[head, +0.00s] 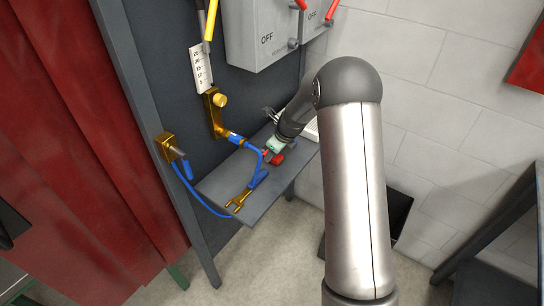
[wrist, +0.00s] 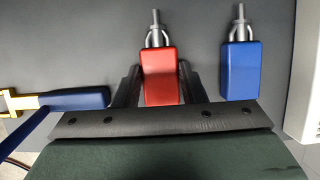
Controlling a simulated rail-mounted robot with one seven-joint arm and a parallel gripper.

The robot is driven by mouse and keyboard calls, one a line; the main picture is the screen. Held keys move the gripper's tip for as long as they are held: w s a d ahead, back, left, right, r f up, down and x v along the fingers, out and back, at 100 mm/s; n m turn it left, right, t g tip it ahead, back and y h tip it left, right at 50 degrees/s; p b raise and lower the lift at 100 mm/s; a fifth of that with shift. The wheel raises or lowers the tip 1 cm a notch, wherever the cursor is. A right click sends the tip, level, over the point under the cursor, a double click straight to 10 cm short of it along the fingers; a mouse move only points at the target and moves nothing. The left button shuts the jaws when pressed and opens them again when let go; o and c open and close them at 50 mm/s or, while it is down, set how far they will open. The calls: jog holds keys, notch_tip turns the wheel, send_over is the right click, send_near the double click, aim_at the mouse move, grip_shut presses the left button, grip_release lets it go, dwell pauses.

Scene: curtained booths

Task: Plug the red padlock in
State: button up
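The red padlock (wrist: 161,76) is between the two fingers of my gripper (wrist: 160,84) in the wrist view. The fingers appear to press on both its sides. Its metal shackle and a pin-like rod point away from the gripper, past the fingertips. In the head view my gripper (head: 273,150) is low over the grey shelf (head: 272,192), with red parts at its end that I cannot fully tell apart. I cannot tell whether the padlock touches the shelf. A blue padlock (wrist: 239,70) of the same shape lies to the right, apart from the right finger.
A blue-handled brass tool (wrist: 70,100) lies left of the gripper, close to the left finger. A brass fitting (head: 217,112) with a blue hose is on the dark panel. Grey switch boxes (head: 262,30) marked OFF hang above. A white object (wrist: 305,75) borders the right.

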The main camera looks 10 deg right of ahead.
jog(key=c, duration=0.5)
jog(key=shift+r, duration=0.1)
